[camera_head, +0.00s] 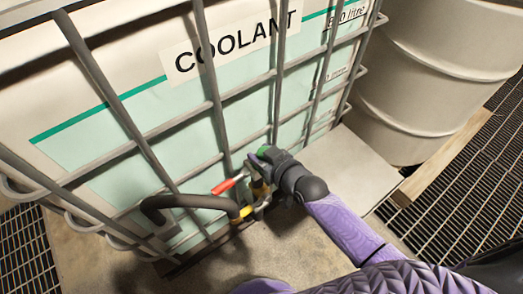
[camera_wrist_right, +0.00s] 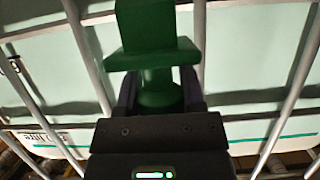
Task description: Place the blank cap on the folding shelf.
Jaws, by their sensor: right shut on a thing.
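My right gripper (camera_head: 266,161) is at the front of the caged coolant tank, just above the valve with the red handle. It is shut on a green piece, taken to be the blank cap (camera_head: 263,150), mostly hidden by the gripper. In the right wrist view the cap (camera_wrist_right: 150,62) shows a square block, a wide flange and a round stem between the fingers (camera_wrist_right: 158,92). A pale flat panel (camera_head: 350,170), which may be the folding shelf, lies to the right of the gripper and looks bare. My left gripper is not in view.
The tank's grey bar cage (camera_head: 215,95) stands close behind the gripper. A valve with a red handle (camera_head: 228,184) and a black hose (camera_head: 185,201) sits below it. A white drum (camera_head: 430,70) stands at the right, beside a wooden beam (camera_head: 442,160) and floor grating (camera_head: 470,190).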

